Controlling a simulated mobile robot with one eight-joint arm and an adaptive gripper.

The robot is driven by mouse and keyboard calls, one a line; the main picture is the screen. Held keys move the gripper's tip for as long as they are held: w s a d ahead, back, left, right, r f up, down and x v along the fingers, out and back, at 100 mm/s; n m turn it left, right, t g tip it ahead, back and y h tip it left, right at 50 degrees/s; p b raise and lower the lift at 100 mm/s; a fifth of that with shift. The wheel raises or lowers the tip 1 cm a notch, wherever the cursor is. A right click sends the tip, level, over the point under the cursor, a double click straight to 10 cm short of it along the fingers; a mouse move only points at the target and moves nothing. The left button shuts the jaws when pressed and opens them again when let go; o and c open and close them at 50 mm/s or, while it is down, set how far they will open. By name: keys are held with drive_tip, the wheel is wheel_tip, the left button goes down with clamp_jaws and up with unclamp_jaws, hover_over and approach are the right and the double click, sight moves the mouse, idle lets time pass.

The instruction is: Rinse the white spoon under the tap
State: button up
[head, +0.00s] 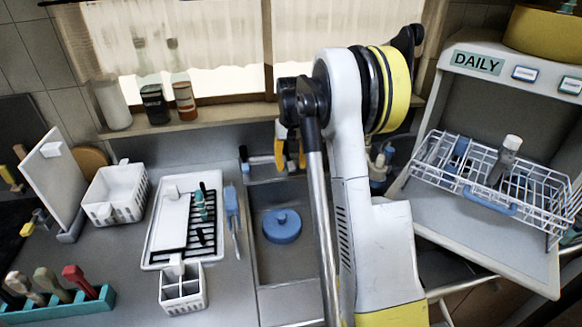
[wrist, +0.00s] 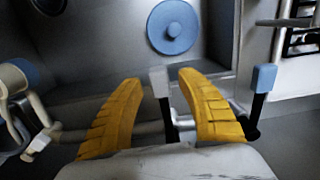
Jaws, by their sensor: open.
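My gripper (head: 290,152) is over the back edge of the sink (head: 262,262). In the wrist view its two yellow fingers (wrist: 160,80) are apart. A white-ended piece (wrist: 159,80) on a black stem shows between them, with no clear contact. A blue-ended piece (wrist: 264,78) on a black stem is beside the right finger. I cannot tell whether these are handles of the tap or utensils. A blue and pale fitting (wrist: 18,85) at the left of the wrist view may belong to the tap. I cannot clearly make out the white spoon.
A blue round lid (head: 282,226) lies in the sink. Left of it are a white drying tray (head: 153,255), a white caddy (head: 183,298), a white basket (head: 117,194) and a teal holder (head: 60,312) with several handles. A wire rack (head: 535,185) stands right. My arm hides part of the sink.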

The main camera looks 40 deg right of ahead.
clamp_jaws()
drive_tip(key=shift+w+r+g+y+p, duration=0.1)
drive_tip(key=shift+r+g+y+p, duration=0.2)
drive_tip(key=shift+r+g+p, duration=0.45)
unclamp_jaws()
drive_tip(key=shift+r, duration=0.1)
wheel_tip(320, 180, up, 12)
drive_tip(key=w, duration=0.1)
drive_tip(key=shift+w+d, duration=0.15)
drive_tip(key=shift+d, duration=0.2)
